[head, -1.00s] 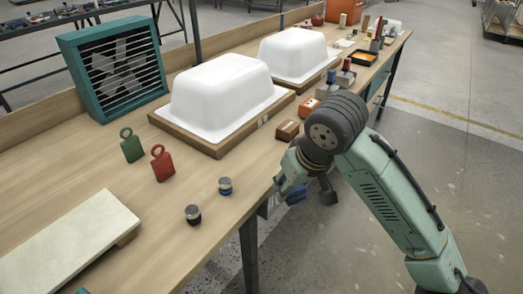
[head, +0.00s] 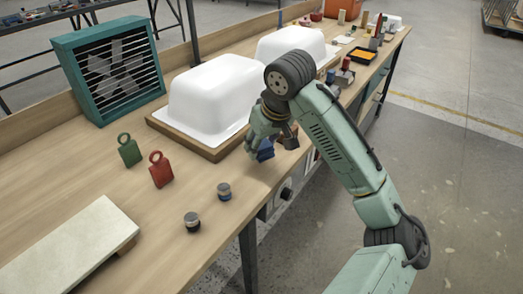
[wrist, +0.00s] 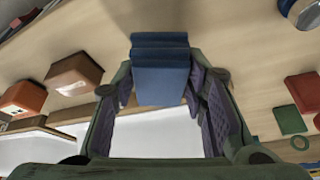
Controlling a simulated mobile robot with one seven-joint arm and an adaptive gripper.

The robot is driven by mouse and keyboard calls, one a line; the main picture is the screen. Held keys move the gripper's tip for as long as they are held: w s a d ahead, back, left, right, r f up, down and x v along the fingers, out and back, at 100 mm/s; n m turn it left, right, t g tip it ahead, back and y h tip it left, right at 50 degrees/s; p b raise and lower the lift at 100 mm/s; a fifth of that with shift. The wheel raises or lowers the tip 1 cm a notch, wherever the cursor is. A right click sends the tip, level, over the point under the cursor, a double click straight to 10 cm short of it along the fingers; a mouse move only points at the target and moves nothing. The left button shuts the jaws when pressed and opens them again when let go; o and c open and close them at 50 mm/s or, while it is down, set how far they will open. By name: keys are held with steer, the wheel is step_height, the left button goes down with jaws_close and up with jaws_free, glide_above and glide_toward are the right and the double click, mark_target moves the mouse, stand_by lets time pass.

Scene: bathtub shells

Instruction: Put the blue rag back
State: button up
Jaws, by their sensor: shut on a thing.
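The blue rag (head: 265,150) is a folded, layered block held in my gripper (head: 262,140). In the wrist view the rag (wrist: 160,68) sits between the two fingers of my gripper (wrist: 160,90), which are shut on it. In the head view my gripper is over the front part of the wooden bench (head: 165,215), just right of the nearer white tub shell (head: 212,95). The rag seems to hang above the bench top; the exact gap cannot be told.
A brown block (wrist: 75,74) and an orange box (wrist: 22,98) show left of the rag in the wrist view.

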mark_target(261, 155)
steer(key=shift+w+f+p, duration=0.15)
steer(key=shift+f+p, duration=0.2)
steer(key=shift+f, duration=1.45)
steer(key=shift+f, duration=0.1)
steer(key=o, duration=1.2)
steer(key=b+v, duration=0.1)
steer(key=v, duration=1.1)
